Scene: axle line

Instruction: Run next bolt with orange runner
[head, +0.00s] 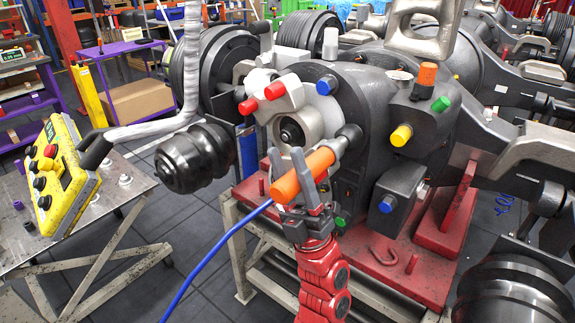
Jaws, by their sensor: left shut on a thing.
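The orange runner (303,175) is a tool with an orange barrel and a grey front end, tilted up to the right. My left gripper (306,192) is shut on its barrel, with grey fingers around it and my red arm below. A blue hose (222,246) trails from near the runner down to the left. The runner's front end is close to the dark axle housing (371,100), by a pale flange with a dark round hub (291,131). I cannot tell whether it touches a bolt; no bolt head is clear. My right gripper is not in view.
Coloured caps stick out of the housing, including red (275,90), yellow (401,135) and blue (386,205). The housing sits on a red stand (395,268). A yellow control box (55,178) is at left on a metal table (105,195). A grey bracket (420,28) is above.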

